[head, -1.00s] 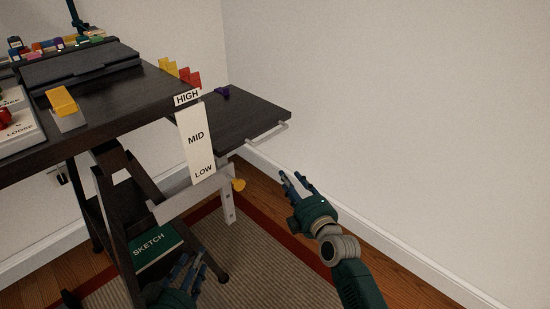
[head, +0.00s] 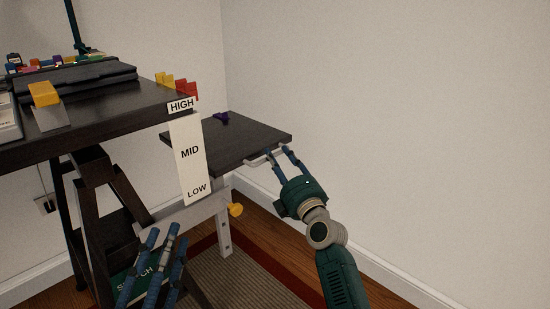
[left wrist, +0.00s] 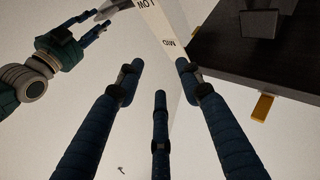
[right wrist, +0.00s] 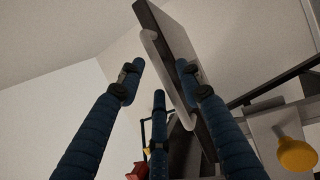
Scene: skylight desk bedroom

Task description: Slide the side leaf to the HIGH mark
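The side leaf (head: 235,140) is a dark board beside the desk, below the level of the desktop. Its pale bar handle (head: 258,160) sticks out at the near right edge. A white scale (head: 188,165) marked HIGH, MID and LOW hangs at the desk corner. A yellow knob (head: 236,210) is on the pale leg below. My right gripper (head: 279,151) is open at the handle; in the right wrist view the handle (right wrist: 156,60) passes between its spread fingers. My left gripper (head: 165,232) is open and empty, low in front of the desk.
A purple object (head: 221,117) lies on the leaf. Red and yellow tabs (head: 180,86) stand at the desktop's (head: 115,105) edge. A dark trestle (head: 100,200) and a SKETCH book (head: 125,288) are under the desk. The wall is at the right.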

